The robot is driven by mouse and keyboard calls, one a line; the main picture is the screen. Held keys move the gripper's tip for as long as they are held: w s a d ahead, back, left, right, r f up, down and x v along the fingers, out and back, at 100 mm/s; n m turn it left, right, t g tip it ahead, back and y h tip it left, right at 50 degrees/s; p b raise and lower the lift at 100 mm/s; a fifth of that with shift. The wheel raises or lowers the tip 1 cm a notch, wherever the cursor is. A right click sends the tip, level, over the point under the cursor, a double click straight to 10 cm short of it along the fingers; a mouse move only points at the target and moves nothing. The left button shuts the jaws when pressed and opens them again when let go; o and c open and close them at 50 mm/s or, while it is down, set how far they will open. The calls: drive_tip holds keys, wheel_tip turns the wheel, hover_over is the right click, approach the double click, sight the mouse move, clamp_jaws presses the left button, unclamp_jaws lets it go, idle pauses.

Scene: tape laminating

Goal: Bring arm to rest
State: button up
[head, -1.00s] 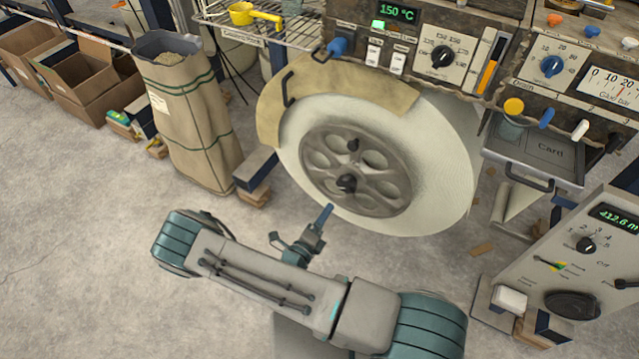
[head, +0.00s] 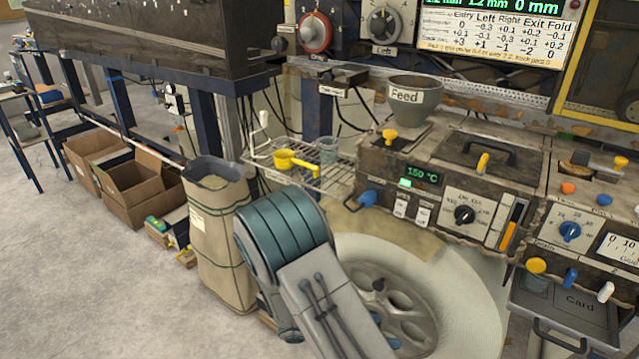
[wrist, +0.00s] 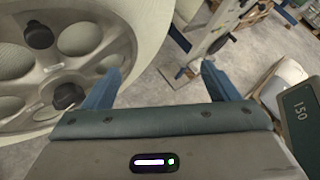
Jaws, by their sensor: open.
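My gripper (wrist: 157,90) shows in the wrist view with its two blue fingers spread apart and nothing between them. A large pale wheel with a grey spoked hub (wrist: 65,65) stands close on the left of that view, beside the left finger; I cannot tell whether they touch. In the head view my arm crosses the lower middle, in front of the wheel (head: 465,300). The gripper itself is below or behind the arm there and does not show.
A tan sack (head: 222,245) stands just left of my arm. Cardboard boxes (head: 140,190) lie farther left. A wire shelf (head: 335,180) holds a yellow scoop (head: 296,160). The control panel (head: 465,215) and Card drawer (head: 570,310) are at right. The floor (head: 70,280) at lower left is clear.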

drive_tip(key=s+r+m+y+p, duration=0.3)
drive_tip(key=s+r+m+y, duration=0.1)
drive_tip(key=r+m, duration=0.4)
drive_tip(key=s+d+r+m+y+p, duration=0.1)
drive_tip(key=s+r+m+y+p, duration=0.2)
drive_tip(key=r+m, duration=0.5)
drive_tip(key=s+r+m+t+y+p, duration=0.1)
drive_tip(key=s+r+m+y+p, duration=0.2)
drive_tip(key=r, duration=1.3)
drive_tip(key=s+m+y, duration=0.3)
drive_tip(key=m, duration=0.2)
drive_tip(key=shift+d+r+m+p, duration=0.15)
drive_tip(key=shift+r+m+p, duration=0.1)
drive_tip(key=shift+m+p, duration=0.05)
